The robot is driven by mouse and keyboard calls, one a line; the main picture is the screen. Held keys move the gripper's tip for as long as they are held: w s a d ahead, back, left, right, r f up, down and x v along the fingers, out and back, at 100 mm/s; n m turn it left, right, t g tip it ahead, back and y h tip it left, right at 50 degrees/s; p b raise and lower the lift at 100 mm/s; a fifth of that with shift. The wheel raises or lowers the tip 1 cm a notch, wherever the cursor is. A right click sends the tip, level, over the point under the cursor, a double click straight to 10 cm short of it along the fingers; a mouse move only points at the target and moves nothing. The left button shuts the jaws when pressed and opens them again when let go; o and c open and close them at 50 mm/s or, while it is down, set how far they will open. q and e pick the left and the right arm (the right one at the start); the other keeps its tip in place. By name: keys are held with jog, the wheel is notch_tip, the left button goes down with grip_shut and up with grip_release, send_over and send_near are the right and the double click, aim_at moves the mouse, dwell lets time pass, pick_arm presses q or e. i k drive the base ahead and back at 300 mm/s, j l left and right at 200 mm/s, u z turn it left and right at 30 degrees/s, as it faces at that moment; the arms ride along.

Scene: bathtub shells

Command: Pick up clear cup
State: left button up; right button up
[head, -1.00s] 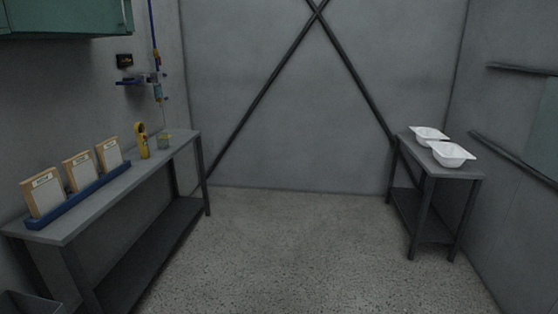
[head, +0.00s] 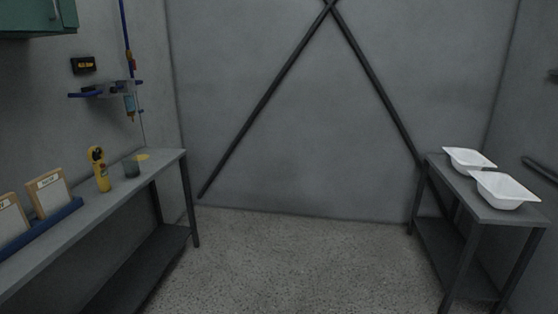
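A small clear cup (head: 131,168), greyish and see-through, stands upright on the long grey bench (head: 60,230) at the left, near the bench's far end. A yellow flat thing (head: 143,157) lies just behind it. A yellow handheld device (head: 99,169) stands to the left of the cup, apart from it. Neither of my grippers shows in the head view.
Boards in a blue rack (head: 42,228) stand nearer on the left bench. A wall shelf (head: 104,90) hangs above it. A right table (head: 478,192) holds two white basins (head: 503,189). The speckled floor (head: 290,260) between is clear.

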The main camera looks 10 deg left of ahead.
aim_at(130, 163)
jog(key=i+u, duration=0.2)
jog(key=i, duration=0.5)
jog(key=i+l+u, duration=0.2)
jog(key=i, duration=0.5)
jog(key=i+u, duration=0.3)
jog(key=i, duration=0.4)
jog(key=i+u, duration=0.3)
jog(key=i, duration=0.4)
